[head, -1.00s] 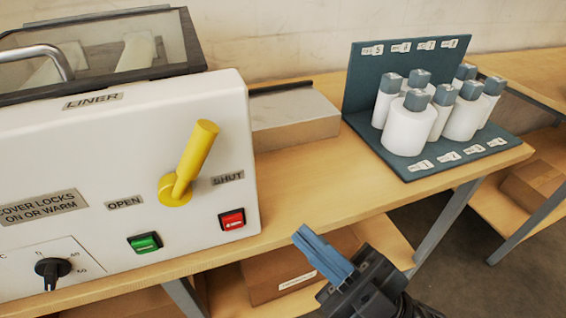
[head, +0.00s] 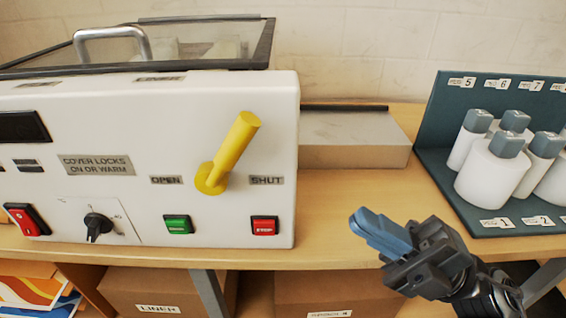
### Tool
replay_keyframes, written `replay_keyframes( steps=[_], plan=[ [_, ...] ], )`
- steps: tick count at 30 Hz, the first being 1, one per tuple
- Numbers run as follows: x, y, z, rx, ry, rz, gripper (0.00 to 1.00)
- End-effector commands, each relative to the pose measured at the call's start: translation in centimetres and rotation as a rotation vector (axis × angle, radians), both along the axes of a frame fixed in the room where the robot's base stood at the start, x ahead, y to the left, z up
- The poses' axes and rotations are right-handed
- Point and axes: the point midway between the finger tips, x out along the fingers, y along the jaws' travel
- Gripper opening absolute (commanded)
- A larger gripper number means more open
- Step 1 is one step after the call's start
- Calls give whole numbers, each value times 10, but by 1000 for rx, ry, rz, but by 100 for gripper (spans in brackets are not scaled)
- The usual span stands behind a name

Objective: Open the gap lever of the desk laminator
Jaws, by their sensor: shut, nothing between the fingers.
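The laminator (head: 110,125) is a white box on the wooden bench, at the left of the head view. Its yellow gap lever (head: 230,150) sits on the front panel and leans up and to the right, toward the SHUT label (head: 266,180). The OPEN label (head: 166,180) is left of the lever's pivot. My gripper (head: 368,226) has blue fingers that are closed together and empty. It is in front of the bench, right of and lower than the lever, and apart from it.
A green button (head: 178,224) and a red STOP button (head: 265,226) are below the lever. A grey flat box (head: 352,139) stands behind on the bench. A dark rack (head: 440,130) with several white bottles is at the right. Cardboard boxes (head: 165,290) are below.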

Motion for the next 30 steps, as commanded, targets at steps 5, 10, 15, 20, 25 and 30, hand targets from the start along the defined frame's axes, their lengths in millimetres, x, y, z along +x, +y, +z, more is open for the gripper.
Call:
replay_keyframes(
  steps=[5,10,15,20,25,30],
  plan=[
    [0,0,1,1,1,0,0],
    [2,10,8,1,0,2,0],
    [8,34,24,2,-1,4,0],
    [15,60,41,2,-1,4,0],
    [22,87,57,2,-1,3,0],
    [28,105,68,2,0,1,0]
  ],
)
